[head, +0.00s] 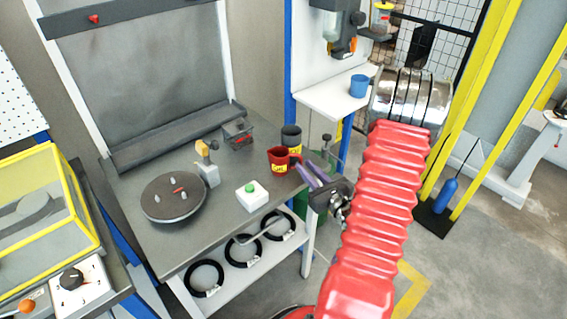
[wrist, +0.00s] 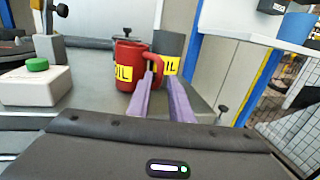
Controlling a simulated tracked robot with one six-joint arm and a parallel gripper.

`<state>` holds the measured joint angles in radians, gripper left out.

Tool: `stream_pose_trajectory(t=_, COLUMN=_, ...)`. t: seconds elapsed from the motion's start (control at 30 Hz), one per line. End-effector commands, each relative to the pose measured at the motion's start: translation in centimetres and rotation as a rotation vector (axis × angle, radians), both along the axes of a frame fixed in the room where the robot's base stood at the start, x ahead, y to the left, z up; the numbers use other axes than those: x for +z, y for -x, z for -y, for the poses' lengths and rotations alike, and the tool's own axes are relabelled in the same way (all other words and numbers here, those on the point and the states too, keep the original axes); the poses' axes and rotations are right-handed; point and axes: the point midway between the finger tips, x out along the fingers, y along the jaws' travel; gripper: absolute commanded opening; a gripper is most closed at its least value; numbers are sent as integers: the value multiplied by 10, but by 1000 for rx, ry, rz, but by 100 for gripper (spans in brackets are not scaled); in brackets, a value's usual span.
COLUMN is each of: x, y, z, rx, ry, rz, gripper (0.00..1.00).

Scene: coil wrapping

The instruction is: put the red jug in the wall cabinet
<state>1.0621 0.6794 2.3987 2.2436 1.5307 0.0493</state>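The red jug (head: 278,160) with a yellow label stands upright on the grey bench, near its right edge. In the wrist view the red jug (wrist: 127,62) is ahead, with its handle toward the right. My gripper (head: 304,165) is just right of the jug, its two purple fingers apart. In the wrist view my gripper (wrist: 161,82) has its fingertips close to the handle, which shows at and between them. I cannot tell whether they touch it. I cannot make out a wall cabinet in either view.
A dark grey jug (head: 291,137) stands just behind the red one. A white box with a green button (head: 252,195) and a round turntable (head: 173,197) are to the left. Black coils (head: 207,277) lie on the lower shelf. A blue cup (head: 359,86) stands on a white shelf.

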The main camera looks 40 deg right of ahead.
Motion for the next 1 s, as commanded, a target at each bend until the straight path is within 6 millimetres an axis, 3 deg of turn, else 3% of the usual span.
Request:
stream_pose_trajectory(t=0.3, x=1, y=-36, z=4, rx=2, ry=0, rz=1, gripper=19)
stream_pose_trajectory(t=0.87, x=1, y=-38, z=5, rx=0, ry=0, rz=1, gripper=19)
stream_pose_trajectory(t=1.0, x=1, y=-38, z=5, rx=0, ry=0, rz=1, gripper=11)
